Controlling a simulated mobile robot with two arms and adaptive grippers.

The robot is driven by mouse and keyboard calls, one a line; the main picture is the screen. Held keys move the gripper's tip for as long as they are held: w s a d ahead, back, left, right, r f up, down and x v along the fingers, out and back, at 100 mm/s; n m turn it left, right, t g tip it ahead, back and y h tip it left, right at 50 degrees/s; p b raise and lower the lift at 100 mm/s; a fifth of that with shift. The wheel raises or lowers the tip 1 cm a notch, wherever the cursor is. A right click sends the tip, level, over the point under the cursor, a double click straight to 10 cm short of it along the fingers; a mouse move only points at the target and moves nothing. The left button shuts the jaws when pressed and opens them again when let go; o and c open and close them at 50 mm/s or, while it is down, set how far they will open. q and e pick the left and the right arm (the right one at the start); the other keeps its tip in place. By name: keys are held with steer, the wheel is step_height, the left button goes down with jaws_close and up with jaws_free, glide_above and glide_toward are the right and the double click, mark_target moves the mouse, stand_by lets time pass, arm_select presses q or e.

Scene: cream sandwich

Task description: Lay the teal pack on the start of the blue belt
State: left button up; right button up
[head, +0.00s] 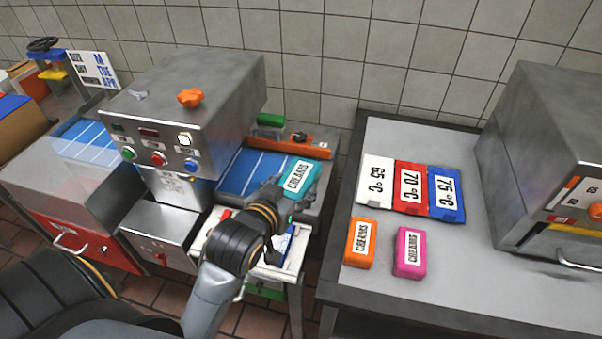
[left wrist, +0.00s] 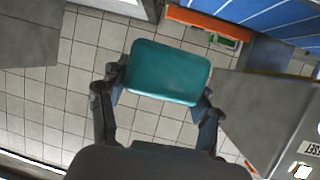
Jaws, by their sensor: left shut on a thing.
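The teal pack (head: 299,178), with a white "CREAMS" label, shows at the right end of the blue belt (head: 243,178). My left gripper (head: 278,194) is shut on it. In the left wrist view the teal pack (left wrist: 167,72) sits between the two fingers of the left gripper (left wrist: 160,95), with its plain side showing. The blue belt (left wrist: 275,25) is at the top right there, apart from the pack in the picture. I cannot tell the gap between pack and belt. My right gripper is not in view.
A grey machine (head: 190,95) with buttons straddles the belt on the left. An orange bar (head: 310,147) runs behind the belt's right end. The grey table (head: 400,285) at right holds temperature cards (head: 411,188), an orange pack (head: 361,243) and a pink pack (head: 409,253).

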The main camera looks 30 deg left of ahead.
arm_select(q)
steer(key=a+f+n+y, duration=0.2)
steer(key=a+f, duration=0.1)
steer(key=a, duration=0.6)
steer(key=f+p+x, duration=0.1)
steer(key=x, duration=0.4)
steer(key=f+x, duration=0.1)
steer(key=x, duration=0.3)
steer(key=s+f+p+x, duration=0.1)
steer(key=x, duration=0.4)
steer(key=shift+w+f+p, duration=0.2)
steer(key=shift+p, duration=0.15)
steer(key=shift+w+a+f, duration=0.1)
steer(key=shift+w+f, duration=0.2)
steer(key=shift+f, duration=1.7)
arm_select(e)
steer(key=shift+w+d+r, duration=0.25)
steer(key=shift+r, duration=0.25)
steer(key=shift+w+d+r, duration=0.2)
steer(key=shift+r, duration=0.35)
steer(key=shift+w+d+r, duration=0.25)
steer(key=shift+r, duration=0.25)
arm_select(q)
steer(key=shift+f, duration=0.15)
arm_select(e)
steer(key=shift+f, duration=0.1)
arm_select(q)
steer(key=o, duration=1.2)
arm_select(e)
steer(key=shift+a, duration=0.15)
